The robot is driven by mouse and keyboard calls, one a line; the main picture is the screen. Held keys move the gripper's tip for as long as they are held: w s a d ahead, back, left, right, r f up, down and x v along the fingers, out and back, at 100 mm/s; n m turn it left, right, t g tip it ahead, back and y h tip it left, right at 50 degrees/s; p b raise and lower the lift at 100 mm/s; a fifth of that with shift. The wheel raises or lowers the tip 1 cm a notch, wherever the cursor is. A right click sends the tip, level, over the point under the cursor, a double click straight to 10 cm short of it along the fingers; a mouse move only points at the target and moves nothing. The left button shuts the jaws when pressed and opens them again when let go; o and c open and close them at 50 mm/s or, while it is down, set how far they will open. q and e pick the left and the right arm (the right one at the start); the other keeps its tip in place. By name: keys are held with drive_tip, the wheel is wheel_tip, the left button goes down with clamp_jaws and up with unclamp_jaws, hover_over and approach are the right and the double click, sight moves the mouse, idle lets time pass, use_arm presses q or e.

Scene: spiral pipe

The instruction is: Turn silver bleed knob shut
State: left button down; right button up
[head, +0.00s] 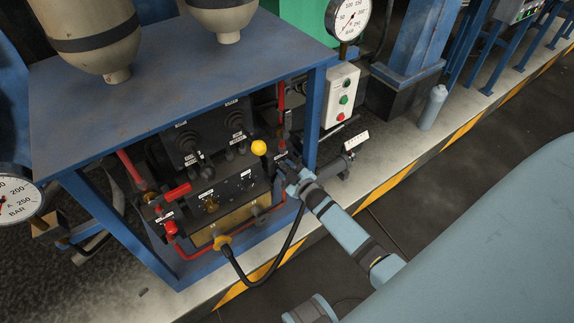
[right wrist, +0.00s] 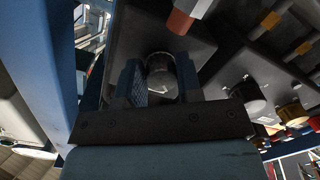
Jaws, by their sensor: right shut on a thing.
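The silver bleed knob (right wrist: 161,72) is a short round cylinder with a pale arrow-like mark on its face. In the right wrist view it sits between the two fingers of my right gripper (right wrist: 162,84), which is shut on it. In the head view my right gripper (head: 288,172) reaches in at the right side of the control block, beside the blue frame leg. The knob is hidden or too small to make out there.
A black control panel (head: 226,194) with a yellow ball lever (head: 259,147) and red-handled valves (head: 176,192) lies left of my right gripper. The blue frame leg (head: 315,115) stands close by. A black hose (head: 285,255) hangs in front. Gauges and a push-button box (head: 341,95) are nearby.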

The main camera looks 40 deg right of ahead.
drive_tip(key=o, duration=0.9)
drive_tip(key=shift+o, duration=0.2)
drive_tip(key=shift+s, duration=0.6)
use_arm(q)
drive_tip(key=p, duration=0.2)
drive_tip(key=shift+s+a+p, duration=0.1)
drive_tip(key=shift+a+p, duration=0.15)
drive_tip(key=shift+p, duration=0.1)
use_arm(e)
drive_tip(key=s+r, duration=0.1)
drive_tip(key=s, duration=1.1)
drive_tip(key=shift+s, duration=0.35)
use_arm(q)
drive_tip(key=shift+r, duration=0.1)
